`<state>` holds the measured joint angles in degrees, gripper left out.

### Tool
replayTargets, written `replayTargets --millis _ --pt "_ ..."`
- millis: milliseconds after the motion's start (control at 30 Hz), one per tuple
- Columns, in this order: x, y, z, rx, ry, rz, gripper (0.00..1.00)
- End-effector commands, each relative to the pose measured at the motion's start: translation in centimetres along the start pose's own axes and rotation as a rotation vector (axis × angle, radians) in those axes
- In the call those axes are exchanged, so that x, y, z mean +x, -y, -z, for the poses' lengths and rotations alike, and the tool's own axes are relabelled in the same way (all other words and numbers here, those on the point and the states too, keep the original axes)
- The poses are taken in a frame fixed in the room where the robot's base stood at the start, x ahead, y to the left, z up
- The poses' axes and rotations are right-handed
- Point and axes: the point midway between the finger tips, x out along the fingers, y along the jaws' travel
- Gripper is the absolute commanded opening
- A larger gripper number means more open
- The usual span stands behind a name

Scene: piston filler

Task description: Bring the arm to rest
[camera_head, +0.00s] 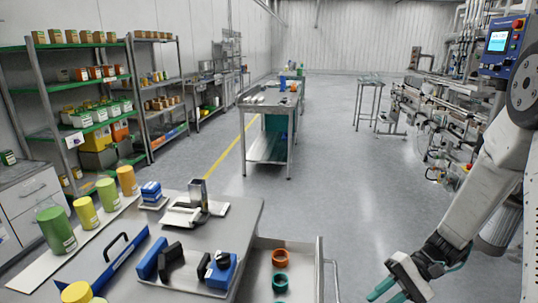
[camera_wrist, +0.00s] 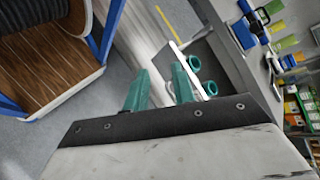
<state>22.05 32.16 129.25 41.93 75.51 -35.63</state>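My gripper (camera_head: 386,296) hangs low at the bottom right of the head view, on my arm (camera_head: 480,190), which reaches down from the right edge. It is over the floor, to the right of a tray cart. In the wrist view its two teal fingers (camera_wrist: 161,88) stand apart with nothing visible between them. The gripper is open and empty. Part of it is cut off by the lower edge of the head view.
A grey tray (camera_head: 318,262) with orange (camera_head: 280,257) and teal rings (camera_head: 280,282) stands left of my gripper. Filling machinery (camera_head: 430,120) stands at right. The central floor (camera_head: 340,180) is clear.

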Motion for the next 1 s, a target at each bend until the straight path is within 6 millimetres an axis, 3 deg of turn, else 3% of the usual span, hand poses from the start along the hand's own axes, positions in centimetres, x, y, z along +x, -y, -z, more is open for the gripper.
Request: replayTargets --millis 100,400,700,1000 --pt "-1.0 1.4 -3.7 0.015 -0.01 -0.158 0.26" --pt "-3.3 3.4 -11.9 0.023 -0.139 -0.514 0.26" --pt "-5.3 4.6 -18.7 -0.062 -0.368 -0.782 0.26" --pt "-6.2 6.0 -24.1 -0.258 -0.586 -0.926 0.26"
